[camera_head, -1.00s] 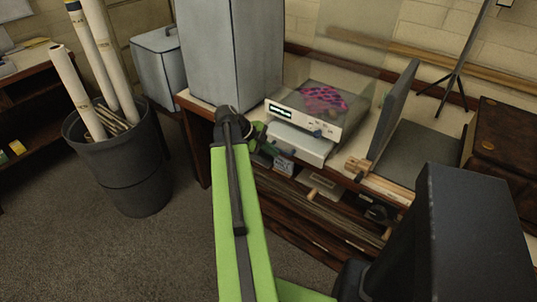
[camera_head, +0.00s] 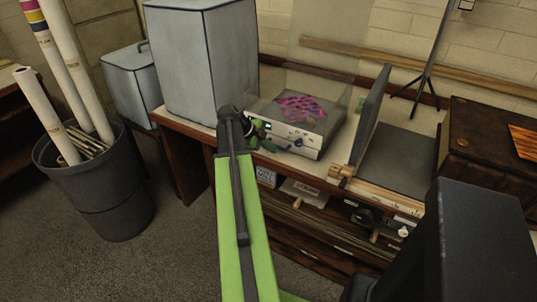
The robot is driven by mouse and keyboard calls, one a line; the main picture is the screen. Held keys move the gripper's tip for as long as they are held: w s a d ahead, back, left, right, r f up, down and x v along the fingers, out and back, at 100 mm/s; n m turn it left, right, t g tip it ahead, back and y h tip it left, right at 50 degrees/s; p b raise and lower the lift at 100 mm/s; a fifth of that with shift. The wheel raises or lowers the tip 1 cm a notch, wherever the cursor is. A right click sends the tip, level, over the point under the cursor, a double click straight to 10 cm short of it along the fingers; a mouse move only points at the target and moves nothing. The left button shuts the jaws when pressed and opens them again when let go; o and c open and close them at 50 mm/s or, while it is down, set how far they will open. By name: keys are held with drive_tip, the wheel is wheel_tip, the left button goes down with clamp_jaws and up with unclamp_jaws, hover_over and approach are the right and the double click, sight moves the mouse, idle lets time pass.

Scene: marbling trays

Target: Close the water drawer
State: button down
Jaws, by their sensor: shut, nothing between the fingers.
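The marbling machine (camera_head: 312,143) is a cream box with a clear lid, a lit green display and a pink-and-dark pattern inside. My gripper (camera_head: 268,144) is shut and empty, right at the left part of that front. I cannot tell whether it touches the drawer. My arm's dark joint hides the machine's left corner and part of the gripper.
A grey upright panel (camera_head: 367,120) stands right of the machine, by a wooden block and ruler. A large grey box (camera_head: 205,65) stands at left on the bench. Open shelves (camera_head: 300,218) lie below. A bin (camera_head: 105,195) with rolls stands on the floor.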

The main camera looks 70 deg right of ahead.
drive_tip(key=shift+d+r, duration=0.1)
drive_tip(key=shift+d, duration=0.5)
drive_tip(key=shift+w, duration=0.1)
drive_tip(key=a, duration=0.2)
drive_tip(key=a+f+b, duration=0.1)
drive_tip(key=a, duration=0.2)
drive_tip(key=shift+w+a+f, duration=0.1)
drive_tip(key=shift+a, duration=0.05)
drive_tip(key=p+v, duration=0.8)
drive_tip(key=v, duration=0.2)
drive_tip(key=shift+d, duration=0.35)
